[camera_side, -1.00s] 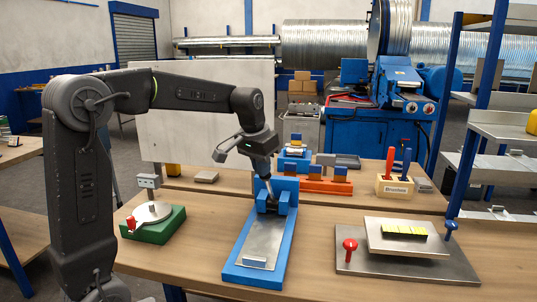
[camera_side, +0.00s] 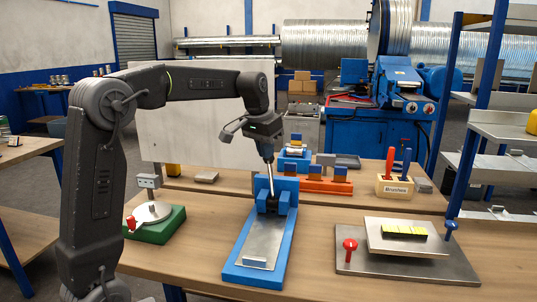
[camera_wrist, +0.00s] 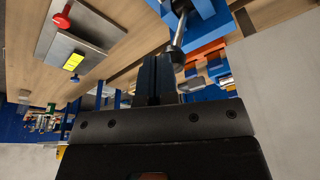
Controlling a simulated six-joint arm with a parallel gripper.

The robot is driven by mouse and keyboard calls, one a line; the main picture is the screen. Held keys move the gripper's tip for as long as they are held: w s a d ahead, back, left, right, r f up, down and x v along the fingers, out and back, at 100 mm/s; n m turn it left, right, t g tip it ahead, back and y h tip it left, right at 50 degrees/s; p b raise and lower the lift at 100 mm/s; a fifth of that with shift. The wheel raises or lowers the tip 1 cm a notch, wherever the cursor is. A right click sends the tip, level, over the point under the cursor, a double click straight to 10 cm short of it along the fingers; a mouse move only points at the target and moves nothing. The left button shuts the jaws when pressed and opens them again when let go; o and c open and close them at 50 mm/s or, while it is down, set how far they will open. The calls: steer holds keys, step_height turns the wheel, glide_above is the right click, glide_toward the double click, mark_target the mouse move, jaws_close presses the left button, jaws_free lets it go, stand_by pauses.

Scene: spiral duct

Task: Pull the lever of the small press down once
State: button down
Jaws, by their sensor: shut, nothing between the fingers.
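The small press has a blue base with a metal plate (camera_side: 250,240) and two blue uprights (camera_side: 287,188) at its back. Its lever (camera_side: 271,178) is a thin metal rod standing nearly upright between the uprights. In the wrist view, the lever rod (camera_wrist: 181,30) ends in a dark round knob (camera_wrist: 175,56). My gripper (camera_side: 266,150) is above the press at the lever's top end. Its fingers (camera_wrist: 155,62) are shut and empty, close beside the knob in the wrist view. Whether they touch the knob is unclear.
A green-based device (camera_side: 160,222) stands left of the press. Bare wood lies on both sides of the press.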

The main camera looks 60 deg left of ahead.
steer(key=shift+w+a+r, duration=0.5)
steer(key=shift+w+a, duration=0.25)
steer(key=shift+w+a+r, duration=0.5)
steer(key=shift+w+a, duration=0.2)
step_height(320, 180, up, 8)
stand_by(0.6)
stand_by(0.3)
steer(key=s+d+f+m+t, duration=0.2)
steer(key=s+d+f, duration=0.1)
steer(key=s+d, duration=1)
steer(key=s+d+f+m, duration=0.1)
steer(key=s+d+f, duration=0.7)
steer(key=s+f, duration=0.4)
steer(key=shift+s+d+f+t+h, duration=0.3)
steer(key=shift+s+f+t+h, duration=0.1)
steer(key=shift+f, duration=0.35)
